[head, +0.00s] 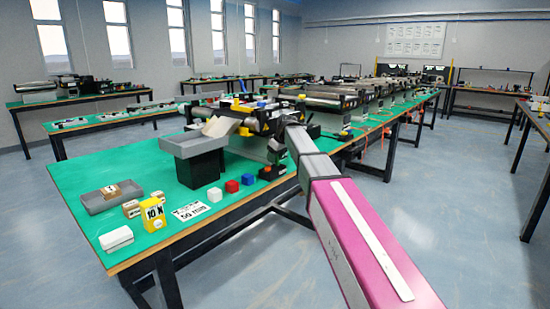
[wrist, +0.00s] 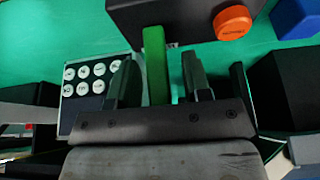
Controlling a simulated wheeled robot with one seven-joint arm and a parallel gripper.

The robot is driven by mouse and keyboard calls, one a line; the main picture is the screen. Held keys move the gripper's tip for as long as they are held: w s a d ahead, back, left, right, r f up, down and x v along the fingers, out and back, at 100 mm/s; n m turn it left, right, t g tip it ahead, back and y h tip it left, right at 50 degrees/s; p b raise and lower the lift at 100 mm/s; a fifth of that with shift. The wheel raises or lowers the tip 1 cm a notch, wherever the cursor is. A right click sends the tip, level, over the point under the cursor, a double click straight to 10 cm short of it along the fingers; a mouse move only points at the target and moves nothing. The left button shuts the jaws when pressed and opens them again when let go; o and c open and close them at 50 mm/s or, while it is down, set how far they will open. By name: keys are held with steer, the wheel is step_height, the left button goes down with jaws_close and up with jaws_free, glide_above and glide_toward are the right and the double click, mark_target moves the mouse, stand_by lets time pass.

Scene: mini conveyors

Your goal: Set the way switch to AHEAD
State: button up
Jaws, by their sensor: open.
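In the wrist view my gripper (wrist: 159,60) is open, with one dark finger on each side of an upright green bar (wrist: 154,50). Gaps show between the bar and both fingers. The bar's upper end overlaps the edge of a black box (wrist: 180,17) that has an orange knob (wrist: 232,22). No label naming the way switch or AHEAD is readable, so I cannot tell for sure which part is the switch. In the head view my gripper is hidden among dark machine parts (head: 262,120) at the end of my arm.
A panel with several white round buttons (wrist: 88,80) lies left of the fingers. A blue block (wrist: 295,18) is at the upper right.

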mark_target(278, 158)
jaws_close()
steer(key=shift+s, duration=0.1)
steer(key=shift+s+d+r+t+y, duration=0.1)
steer(key=shift+s+d+t+y, duration=0.1)
steer(key=shift+t+y, duration=0.25)
steer(key=shift+s+d+t+y, duration=0.2)
steer(key=shift+t+y, duration=0.15)
steer(key=shift+y, duration=0.2)
steer(key=shift+s+d+t+y, duration=0.2)
steer(key=shift+d+t+y, duration=0.15)
steer(key=shift+t+y, duration=0.55)
steer(key=t+y, duration=0.1)
steer(key=y, duration=0.1)
steer(key=d+t+y, duration=0.1)
steer(key=y, duration=0.1)
steer(key=shift+s+t, duration=0.3)
steer(key=shift+s, duration=0.05)
jaws_free()
